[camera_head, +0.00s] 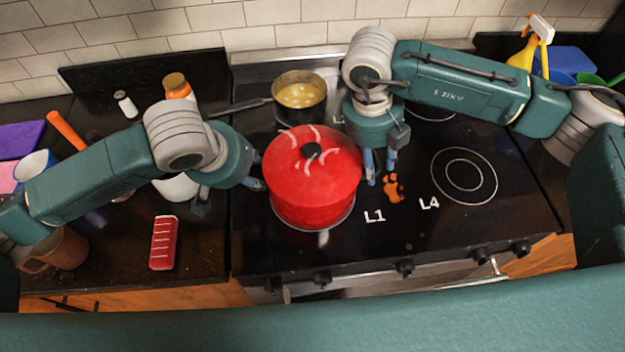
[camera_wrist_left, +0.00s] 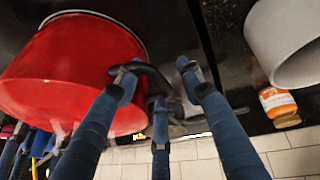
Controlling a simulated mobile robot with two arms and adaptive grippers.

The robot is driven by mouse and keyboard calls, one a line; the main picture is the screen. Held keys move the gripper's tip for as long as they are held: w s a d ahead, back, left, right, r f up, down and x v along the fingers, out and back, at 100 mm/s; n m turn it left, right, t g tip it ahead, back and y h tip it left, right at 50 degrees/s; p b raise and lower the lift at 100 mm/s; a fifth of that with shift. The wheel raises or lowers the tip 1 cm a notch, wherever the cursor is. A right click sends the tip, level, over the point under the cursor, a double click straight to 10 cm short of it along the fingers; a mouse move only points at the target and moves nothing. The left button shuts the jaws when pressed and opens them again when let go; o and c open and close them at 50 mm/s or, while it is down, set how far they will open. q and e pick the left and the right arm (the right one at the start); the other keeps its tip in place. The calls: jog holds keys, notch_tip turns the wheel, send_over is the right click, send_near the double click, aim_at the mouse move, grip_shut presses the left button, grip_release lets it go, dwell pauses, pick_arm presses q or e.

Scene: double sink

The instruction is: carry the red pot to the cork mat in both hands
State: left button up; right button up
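The red pot (camera_head: 308,195), lid on with a dark knob, stands on the left front burner of the black stove. Its red side also fills the upper left of the left wrist view (camera_wrist_left: 70,65). My left gripper (camera_head: 257,171) is at the pot's left side, its blue fingers spread around a dark handle-like part (camera_wrist_left: 150,75); I cannot tell firm contact. My right gripper (camera_head: 380,168) points down close to the pot's right side, fingers apart; the right handle is hidden or unclear. I cannot make out a cork mat in either view.
A saucepan (camera_head: 300,95) of yellow food stands behind the pot, its handle pointing left. The right front burner (camera_head: 463,175) is clear. A red grater-like block (camera_head: 163,243) lies on the left counter.

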pick_arm(q)
grip_shut()
pick_arm(e)
grip_shut()
